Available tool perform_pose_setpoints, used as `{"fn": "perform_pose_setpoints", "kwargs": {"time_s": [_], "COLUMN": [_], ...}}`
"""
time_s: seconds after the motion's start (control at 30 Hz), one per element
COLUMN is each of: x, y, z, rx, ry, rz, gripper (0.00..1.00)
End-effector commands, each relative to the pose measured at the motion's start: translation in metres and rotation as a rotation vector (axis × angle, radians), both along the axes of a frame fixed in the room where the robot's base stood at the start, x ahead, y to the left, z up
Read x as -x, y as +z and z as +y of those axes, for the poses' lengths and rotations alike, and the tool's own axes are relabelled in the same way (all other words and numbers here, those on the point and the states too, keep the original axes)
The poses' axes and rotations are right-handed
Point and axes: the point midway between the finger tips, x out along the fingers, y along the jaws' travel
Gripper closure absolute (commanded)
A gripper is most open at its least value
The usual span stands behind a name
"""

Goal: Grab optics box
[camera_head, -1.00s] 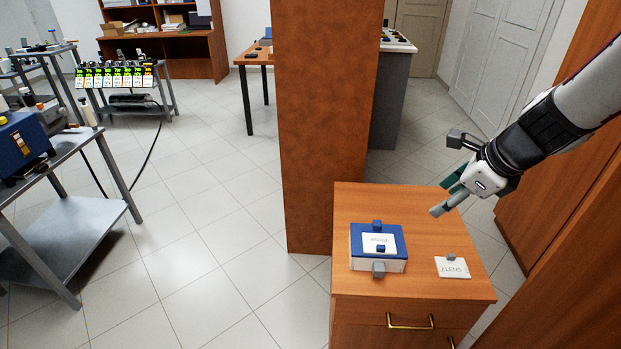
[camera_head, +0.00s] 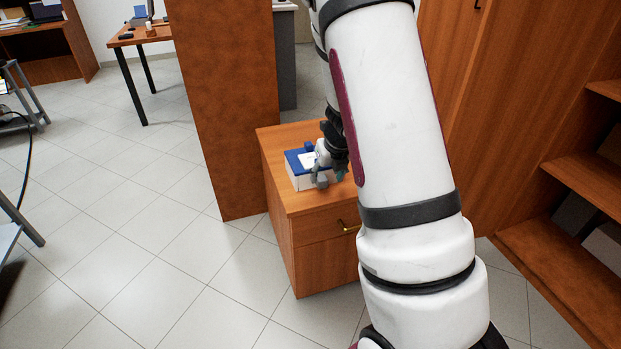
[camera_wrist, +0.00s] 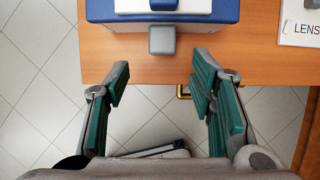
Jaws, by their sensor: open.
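The optics box (camera_head: 299,178) is white with a blue lid and sits on top of the wooden cabinet (camera_head: 285,138). In the wrist view the box (camera_wrist: 110,11) shows at the top, with a grey knob (camera_wrist: 162,40) on its near side. My gripper (camera_wrist: 160,80) is open and empty. Its two green-padded fingers point towards the box, with the knob ahead of the gap between them and apart from both. In the head view my gripper (camera_head: 318,168) is at the box's right side and hides part of it.
A white card marked "LENS" (camera_wrist: 300,22) lies right of the box in the wrist view. The cabinet has a brass drawer handle (camera_head: 348,226). A tall wooden panel (camera_head: 222,110) stands behind left. Wooden shelves (camera_head: 570,255) are at the right. Open tiled floor lies at the left.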

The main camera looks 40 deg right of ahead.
Motion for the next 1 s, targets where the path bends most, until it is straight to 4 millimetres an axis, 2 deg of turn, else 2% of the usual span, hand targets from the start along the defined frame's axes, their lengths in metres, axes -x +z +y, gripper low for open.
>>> {"fn": "perform_pose_setpoints", "kwargs": {"time_s": [0.07, 0.37, 0.7, 0.93, 0.97, 1.0], "x": [-0.003, -0.008, -0.023, -0.024, -0.024, -0.024], "y": [-0.01, -0.022, -0.061, -0.06, -0.06, -0.06], "z": [-0.001, -0.002, -0.007, -0.007, -0.007, -0.007], "rx": [-0.001, 0.0, -0.001, -0.001, -0.001, -0.001], "ry": [-0.001, 0.002, 0.001, 0.001, 0.001, 0.001], "rz": [0.001, 0.0, 0.001, 0.0, 0.0, 0.0], "gripper": [0.5, 0.5, 0.5, 0.5, 0.52, 0.61]}}
